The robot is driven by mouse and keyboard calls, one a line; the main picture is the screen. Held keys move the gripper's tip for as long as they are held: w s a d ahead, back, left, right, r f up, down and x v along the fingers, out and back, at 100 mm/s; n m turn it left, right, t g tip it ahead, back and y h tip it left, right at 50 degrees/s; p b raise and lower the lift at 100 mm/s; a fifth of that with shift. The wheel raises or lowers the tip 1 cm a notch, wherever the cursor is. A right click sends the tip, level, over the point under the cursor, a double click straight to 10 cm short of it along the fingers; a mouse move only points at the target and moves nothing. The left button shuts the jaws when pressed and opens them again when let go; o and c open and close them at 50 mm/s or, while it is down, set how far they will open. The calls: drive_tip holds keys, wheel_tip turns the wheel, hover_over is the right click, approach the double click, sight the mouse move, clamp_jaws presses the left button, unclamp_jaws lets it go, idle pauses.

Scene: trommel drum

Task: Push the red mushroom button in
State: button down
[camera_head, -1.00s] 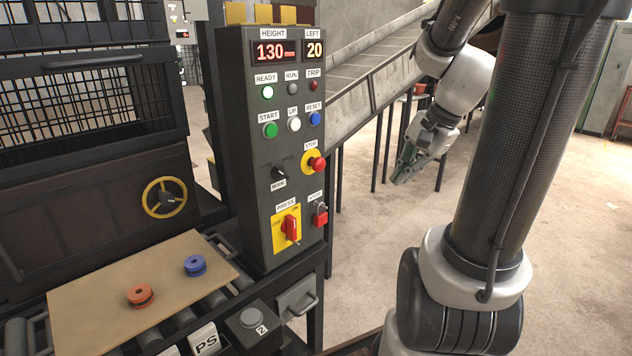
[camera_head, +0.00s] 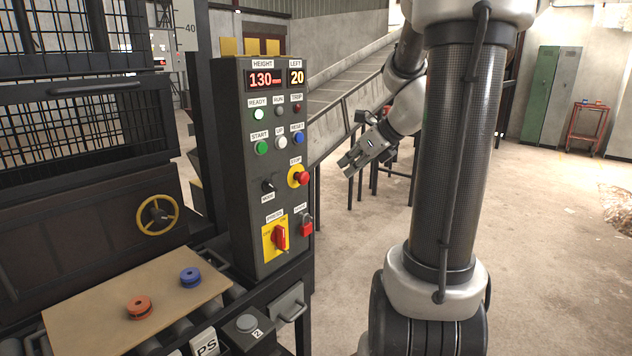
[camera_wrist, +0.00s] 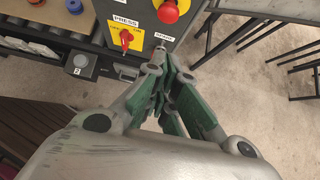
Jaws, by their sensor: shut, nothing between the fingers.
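The red mushroom button (camera_head: 303,179) sits on a yellow round plate under the STOP label, on the right side of the dark control panel (camera_head: 240,200). It also shows at the top of the wrist view (camera_wrist: 172,10). My gripper (camera_head: 347,168) is in the air to the right of the button, apart from it, its fingers pointing left and down. In the wrist view my gripper (camera_wrist: 163,56) has its green-sided fingers closed together and empty, below the button in the picture. Whether the button is in or out is hard to tell.
A red rotary switch (camera_head: 280,237) on a yellow plate and a red padlock (camera_head: 306,226) are below the button. A board (camera_head: 90,318) with an orange and a blue piece lies left. A conveyor (camera_head: 345,110) rises behind. Open floor lies right of the panel.

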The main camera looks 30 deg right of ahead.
drive_tip(key=shift+w+f, duration=0.1)
approach(306, 182)
wheel_tip(306, 182, down, 6)
drive_tip(key=w, duration=0.2)
drive_tip(key=shift+w+a+r, duration=0.25)
drive_tip(key=shift+w+a, duration=0.25)
drive_tip(key=shift+w, duration=0.05)
drive_tip(key=shift+w+a, duration=0.3)
drive_tip(key=shift+w, duration=0.35)
drive_tip(key=shift+w+r, duration=0.15)
drive_tip(key=shift+r, duration=0.1)
